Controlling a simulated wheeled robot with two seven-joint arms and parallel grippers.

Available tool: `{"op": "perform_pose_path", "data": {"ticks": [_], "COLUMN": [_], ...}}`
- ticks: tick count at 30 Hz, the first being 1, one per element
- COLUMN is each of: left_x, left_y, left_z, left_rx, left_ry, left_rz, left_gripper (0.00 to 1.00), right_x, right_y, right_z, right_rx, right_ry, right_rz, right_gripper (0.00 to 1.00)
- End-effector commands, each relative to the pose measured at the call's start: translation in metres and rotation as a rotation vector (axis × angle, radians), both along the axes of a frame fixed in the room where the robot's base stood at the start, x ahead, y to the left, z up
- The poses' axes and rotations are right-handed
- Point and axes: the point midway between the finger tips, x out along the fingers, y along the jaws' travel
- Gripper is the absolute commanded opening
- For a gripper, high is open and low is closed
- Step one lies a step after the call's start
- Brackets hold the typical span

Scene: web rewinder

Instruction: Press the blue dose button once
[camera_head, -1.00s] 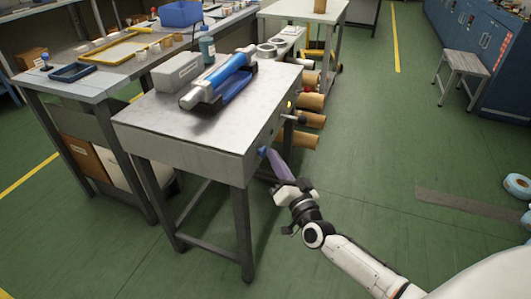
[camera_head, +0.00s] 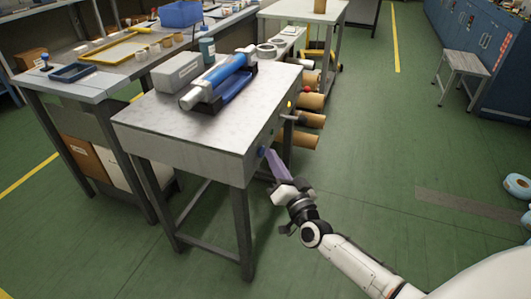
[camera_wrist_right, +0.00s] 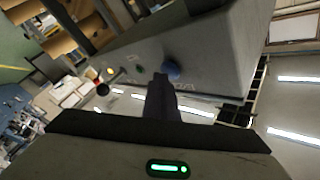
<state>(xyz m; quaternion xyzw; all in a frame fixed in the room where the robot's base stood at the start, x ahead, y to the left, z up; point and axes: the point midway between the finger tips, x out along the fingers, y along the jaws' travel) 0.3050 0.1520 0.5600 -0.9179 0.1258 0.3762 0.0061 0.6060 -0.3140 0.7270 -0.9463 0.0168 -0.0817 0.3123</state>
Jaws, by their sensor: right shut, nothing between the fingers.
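The blue dose button (camera_head: 261,151) is a small round knob on the side face of the grey metal table, near its front right corner. In the right wrist view the blue button (camera_wrist_right: 172,69) sits just beyond the fingertips, slightly to their right. My right gripper (camera_head: 268,153) is shut and empty, its fingers pointing up and left at the button. In the wrist view its closed fingers (camera_wrist_right: 162,78) show dark. The tips are very close to the button; I cannot tell whether they touch it. My left gripper is not in view.
The grey table (camera_head: 150,113) carries a blue and silver cylinder (camera_head: 215,80) in a cradle and a grey box (camera_head: 177,72). Brown rolls (camera_head: 312,101) stick out beyond its right side. Other small controls (camera_wrist_right: 110,70) sit on the same panel.

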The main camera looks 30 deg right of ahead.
Motion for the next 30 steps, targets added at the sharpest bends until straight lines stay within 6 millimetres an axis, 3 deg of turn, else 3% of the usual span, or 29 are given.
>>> {"op": "perform_pose_path", "data": {"ticks": [22, 30], "left_x": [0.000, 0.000], "left_y": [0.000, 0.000], "left_z": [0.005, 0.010], "left_rx": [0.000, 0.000], "left_ry": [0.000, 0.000], "left_rz": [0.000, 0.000], "left_gripper": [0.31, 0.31], "right_x": [-0.016, -0.036], "right_y": [-0.013, -0.030], "right_z": [0.000, 0.001], "right_rx": [-0.001, -0.003], "right_ry": [0.001, 0.001], "right_rz": [0.000, 0.000], "right_gripper": [0.00, 0.00]}}
